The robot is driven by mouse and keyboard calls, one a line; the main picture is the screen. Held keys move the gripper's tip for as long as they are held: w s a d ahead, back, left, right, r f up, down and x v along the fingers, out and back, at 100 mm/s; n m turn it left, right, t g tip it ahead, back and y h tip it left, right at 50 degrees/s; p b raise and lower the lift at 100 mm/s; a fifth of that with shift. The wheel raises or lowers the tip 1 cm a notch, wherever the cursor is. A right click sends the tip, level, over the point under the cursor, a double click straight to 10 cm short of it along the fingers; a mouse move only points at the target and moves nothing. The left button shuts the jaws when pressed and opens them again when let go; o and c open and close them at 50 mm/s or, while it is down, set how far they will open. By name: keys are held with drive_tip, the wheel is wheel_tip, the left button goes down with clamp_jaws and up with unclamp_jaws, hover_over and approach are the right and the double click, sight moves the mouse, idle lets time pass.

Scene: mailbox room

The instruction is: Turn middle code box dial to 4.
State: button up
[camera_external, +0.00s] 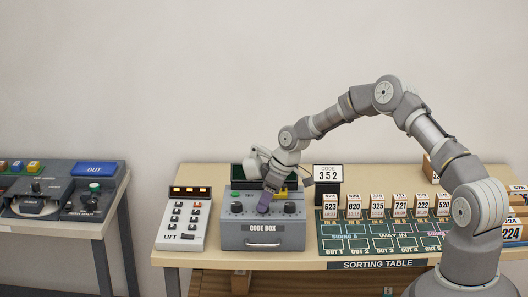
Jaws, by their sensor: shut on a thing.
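The grey code box (262,237) stands on the sorting table, with a green button, a yellow part and a row of dark dials on its sloped top. The left dial (237,207) and right dial (290,207) show. My gripper (264,205) reaches down from behind onto the place between them, with its purplish tip there, shut on the middle dial. The gripper hides that dial, and its number cannot be read.
A lift keypad (186,220) stands left of the code box. A green sorting mat (380,238) with a row of numbered blocks (377,204) lies to the right, below my arm. A separate control desk (60,190) stands at the far left.

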idle(0.4)
drive_tip(key=o, duration=1)
drive_tip(key=p+v, duration=0.1)
drive_tip(key=v, duration=0.6)
drive_tip(key=shift+d+r, duration=0.15)
drive_tip(key=shift+r, duration=0.15)
drive_tip(key=shift+w+r, duration=0.1)
